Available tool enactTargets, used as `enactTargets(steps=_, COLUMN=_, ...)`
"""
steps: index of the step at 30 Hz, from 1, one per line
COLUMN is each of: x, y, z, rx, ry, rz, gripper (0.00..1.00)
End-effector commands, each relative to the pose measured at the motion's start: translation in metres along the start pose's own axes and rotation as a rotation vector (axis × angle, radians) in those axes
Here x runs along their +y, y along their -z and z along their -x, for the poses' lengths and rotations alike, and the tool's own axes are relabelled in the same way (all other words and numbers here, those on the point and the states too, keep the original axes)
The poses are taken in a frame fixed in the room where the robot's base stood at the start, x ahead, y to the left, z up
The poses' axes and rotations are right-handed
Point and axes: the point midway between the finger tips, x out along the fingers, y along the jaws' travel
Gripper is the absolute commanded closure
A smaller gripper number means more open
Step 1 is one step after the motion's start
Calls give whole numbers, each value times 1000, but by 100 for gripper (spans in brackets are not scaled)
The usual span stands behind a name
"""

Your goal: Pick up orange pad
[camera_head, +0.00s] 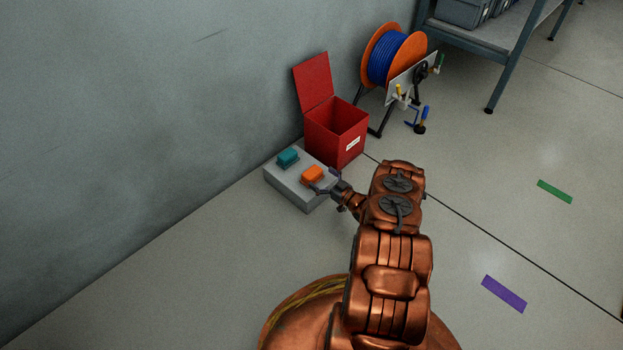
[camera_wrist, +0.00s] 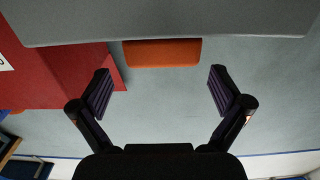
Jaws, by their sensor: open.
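The orange pad (camera_head: 312,173) rests on top of a low grey block (camera_head: 292,195) beside the wall. In the wrist view the pad (camera_wrist: 162,54) shows against the edge of the grey block (camera_wrist: 160,22), centred sideways between my fingers but beyond their tips. My gripper (camera_head: 325,181) is open and empty, close to the pad on its right side in the head view. In the wrist view both dark fingers of my gripper (camera_wrist: 160,86) are spread wider than the pad. I cannot tell whether a finger touches the pad or block.
A teal pad (camera_head: 288,158) lies on the same block. A red open-lidded bin (camera_head: 330,138) stands right behind the block, with a blue cable reel (camera_head: 393,58) beyond. The wall (camera_head: 150,110) runs along the left.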

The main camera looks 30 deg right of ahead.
Motion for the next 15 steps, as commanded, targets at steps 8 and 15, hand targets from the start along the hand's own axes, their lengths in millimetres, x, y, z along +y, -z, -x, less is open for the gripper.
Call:
enactTargets(steps=8, x=-4, y=-2, z=-34, rx=4, ry=3, rz=2, gripper=0)
enactTargets(steps=15, x=-4, y=0, z=-47, rx=2, ry=1, rz=0, gripper=0)
